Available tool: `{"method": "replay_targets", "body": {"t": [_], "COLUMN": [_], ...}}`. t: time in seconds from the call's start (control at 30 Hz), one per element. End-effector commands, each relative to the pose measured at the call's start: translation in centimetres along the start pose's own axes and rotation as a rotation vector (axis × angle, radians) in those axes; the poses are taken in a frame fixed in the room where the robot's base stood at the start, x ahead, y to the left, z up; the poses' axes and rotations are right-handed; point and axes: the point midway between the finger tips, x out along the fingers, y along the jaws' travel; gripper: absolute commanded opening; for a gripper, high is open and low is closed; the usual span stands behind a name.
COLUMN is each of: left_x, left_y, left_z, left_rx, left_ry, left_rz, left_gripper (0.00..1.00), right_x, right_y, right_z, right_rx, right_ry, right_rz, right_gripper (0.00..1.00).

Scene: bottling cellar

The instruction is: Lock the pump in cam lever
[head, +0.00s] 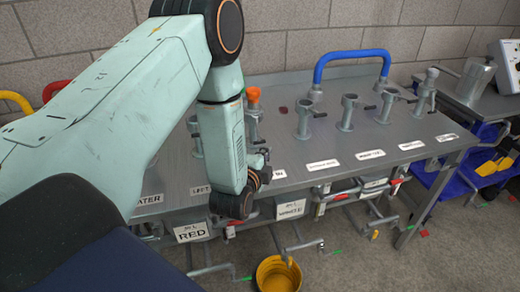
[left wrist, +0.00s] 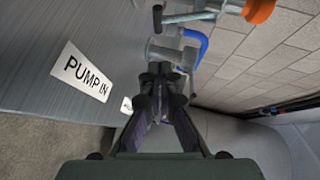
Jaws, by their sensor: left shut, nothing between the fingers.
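The PUMP IN label (left wrist: 83,71) lies on the grey table in the left wrist view; in the head view only its end (head: 279,174) shows beside my arm. Behind it stands a grey metal fitting with an orange top (head: 253,95), partly hidden by my arm. In the left wrist view, a metal fitting (left wrist: 190,17) and the orange part (left wrist: 259,9) are cut off by the top edge. I cannot tell the cam lever's position. My left gripper (head: 264,156) is shut and empty above the table's front part; its fingers show in the left wrist view (left wrist: 160,72).
Several metal fittings, such as one (head: 304,117), stand along the table (head: 400,135) to the right. A blue curved handle (head: 350,54) rises at the back. A yellow bucket (head: 278,276) stands on the floor. Labelled racks hang below the front edge.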

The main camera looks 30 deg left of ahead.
Motion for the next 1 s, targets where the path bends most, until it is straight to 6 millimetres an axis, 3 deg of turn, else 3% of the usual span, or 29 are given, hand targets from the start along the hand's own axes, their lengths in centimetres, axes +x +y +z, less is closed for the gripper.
{"method": "replay_targets", "body": {"t": [0.03,0.3,1.0], "left_x": [1.0,3.3,4.7], "left_y": [0.0,0.0,0.6], "left_z": [0.0,2.4,3.6], "left_rx": [0.0,0.0,0.045], "left_ry": [0.0,0.001,0.002], "left_rz": [-0.004,0.001,-0.062], "left_gripper": [0.0,0.0,0.0], "right_x": [0.3,0.5,1.2], "right_y": [0.0,0.0,0.0], "right_z": [0.0,0.0,0.0], "right_rx": [0.0,0.0,0.0], "right_ry": [0.0,0.0,0.0], "right_rz": [0.0,0.0,0.0], "right_gripper": [0.0,0.0,0.0]}}
